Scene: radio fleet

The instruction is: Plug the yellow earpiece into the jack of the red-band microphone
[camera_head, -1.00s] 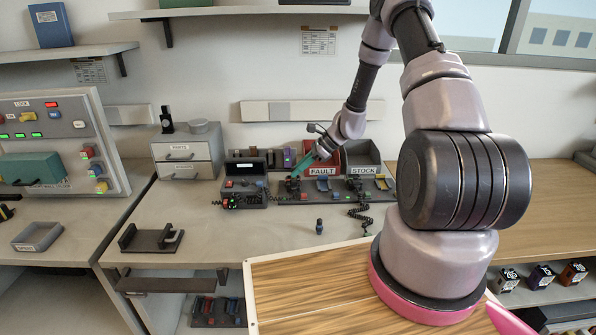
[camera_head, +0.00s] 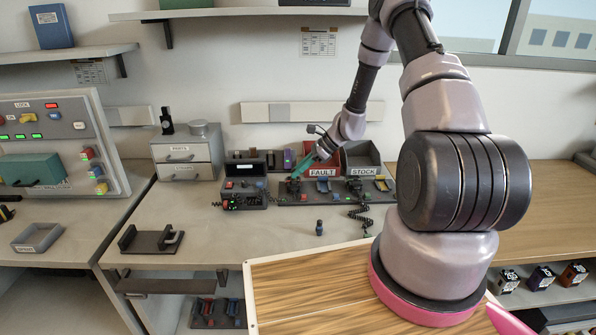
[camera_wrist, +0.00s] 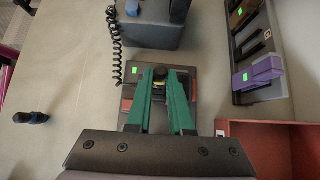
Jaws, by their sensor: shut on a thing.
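My gripper (camera_wrist: 162,77) has green fingers. In the head view its tip (camera_head: 297,174) is low over the left end of a dark rack (camera_head: 331,197). The fingers are shut on a small dark piece with a yellow band, the yellow earpiece (camera_wrist: 160,84), mostly hidden between the fingertips. Under it in the wrist view is a dark surface with red parts at both sides and a green tag. I cannot tell whether the earpiece touches anything below. The red-band microphone and its jack cannot be told apart clearly.
A dark box (camera_head: 243,187) stands left of my gripper, with a coiled cord (camera_wrist: 115,45) beside it. The red FAULT bin (camera_head: 322,171) and the grey STOCK bin (camera_head: 363,157) stand behind the rack. A small dark knob-like piece (camera_head: 319,228) stands on the open bench in front.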

